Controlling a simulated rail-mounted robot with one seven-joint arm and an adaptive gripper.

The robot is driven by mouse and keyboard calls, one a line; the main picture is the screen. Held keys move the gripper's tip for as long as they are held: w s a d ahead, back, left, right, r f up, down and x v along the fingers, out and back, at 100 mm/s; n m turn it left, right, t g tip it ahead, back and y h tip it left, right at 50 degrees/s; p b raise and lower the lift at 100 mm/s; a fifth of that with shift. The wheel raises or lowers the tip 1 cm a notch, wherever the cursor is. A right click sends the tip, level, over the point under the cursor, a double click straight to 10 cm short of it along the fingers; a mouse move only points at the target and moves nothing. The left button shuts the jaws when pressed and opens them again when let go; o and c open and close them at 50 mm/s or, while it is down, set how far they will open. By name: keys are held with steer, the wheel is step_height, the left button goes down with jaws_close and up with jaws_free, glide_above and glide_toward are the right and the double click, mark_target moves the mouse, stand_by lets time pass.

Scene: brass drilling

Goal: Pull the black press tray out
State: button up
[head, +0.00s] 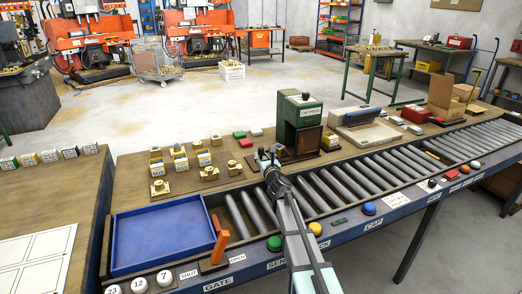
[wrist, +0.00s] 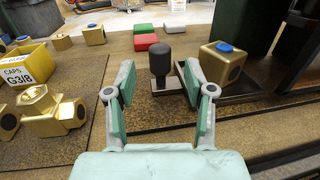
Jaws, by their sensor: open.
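The black press tray (wrist: 245,86) lies at the foot of the green press (head: 301,112), whose lower part also shows in the wrist view (wrist: 244,20). A black upright knob (wrist: 160,56) stands on a dark bar at the tray's left end. A brass block (wrist: 222,64) with a blue top sits on the tray. My gripper (wrist: 159,75) is open and empty. In the wrist view its fingers stand on either side of the knob; whether they touch it I cannot tell. In the head view my gripper (head: 267,157) is just left of the press and covers part of the tray.
Brass fittings (wrist: 45,110) and a yellow caps box (wrist: 27,66) stand left of my gripper. Red and green blocks (wrist: 145,42) lie behind the knob. A roller conveyor (head: 370,165) and a blue tray (head: 115,241) lie along the front.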

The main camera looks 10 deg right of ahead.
mark_target(262, 151)
steer(key=shift+w+a, duration=0.15)
steer(key=shift+w, duration=1.2)
steer(key=shift+w+a, duration=0.1)
steer(key=shift+w, duration=1.25)
jaws_close()
